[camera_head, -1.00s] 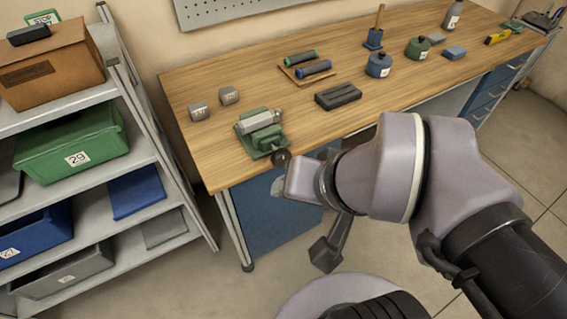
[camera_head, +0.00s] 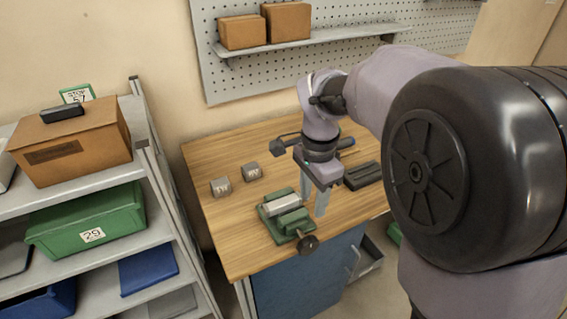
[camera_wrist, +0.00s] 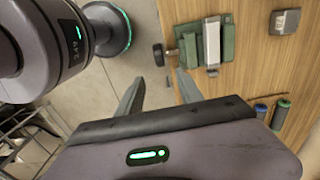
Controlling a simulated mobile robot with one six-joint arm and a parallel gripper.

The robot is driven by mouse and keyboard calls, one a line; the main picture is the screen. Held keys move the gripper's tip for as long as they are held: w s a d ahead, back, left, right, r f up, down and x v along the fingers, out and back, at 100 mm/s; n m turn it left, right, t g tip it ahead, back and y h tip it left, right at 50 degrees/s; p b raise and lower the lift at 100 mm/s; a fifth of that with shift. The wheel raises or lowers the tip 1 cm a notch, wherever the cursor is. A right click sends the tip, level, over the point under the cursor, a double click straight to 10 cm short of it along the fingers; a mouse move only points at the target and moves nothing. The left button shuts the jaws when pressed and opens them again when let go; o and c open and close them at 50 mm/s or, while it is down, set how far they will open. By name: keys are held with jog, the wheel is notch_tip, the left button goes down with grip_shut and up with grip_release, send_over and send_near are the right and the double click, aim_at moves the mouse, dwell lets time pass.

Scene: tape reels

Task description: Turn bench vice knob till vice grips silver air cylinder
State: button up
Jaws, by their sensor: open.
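The green bench vice (camera_head: 292,225) stands near the front left corner of the wooden bench. The silver air cylinder (camera_head: 283,204) lies between its green jaws; I cannot tell whether both jaws touch it. The dark round vice knob (camera_head: 307,244) sticks out at the front, past the bench edge. My gripper (camera_head: 313,198) points down, open and empty, just right of the vice and above the knob's level. In the wrist view the knob (camera_wrist: 158,54) lies beyond the gap between my open fingers (camera_wrist: 158,84), apart from them. The vice (camera_wrist: 228,44) and cylinder (camera_wrist: 212,42) show to its right.
Two grey metal blocks (camera_head: 221,187) (camera_head: 252,171) stand behind and left of the vice. A dark block (camera_head: 362,175) lies to the right. A shelf rack with a green bin (camera_head: 88,222) stands left. A pegboard (camera_head: 300,70) hangs behind the bench.

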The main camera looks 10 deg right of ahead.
aim_at(309, 239)
notch_tip(309, 239, down, 18)
jog(key=b, duration=0.7)
jog(key=shift+s+r+b, duration=0.1)
jog(key=shift+r+b, duration=0.1)
jog(key=shift+b, duration=0.1)
jog(key=shift+c, duration=0.4)
grip_shut()
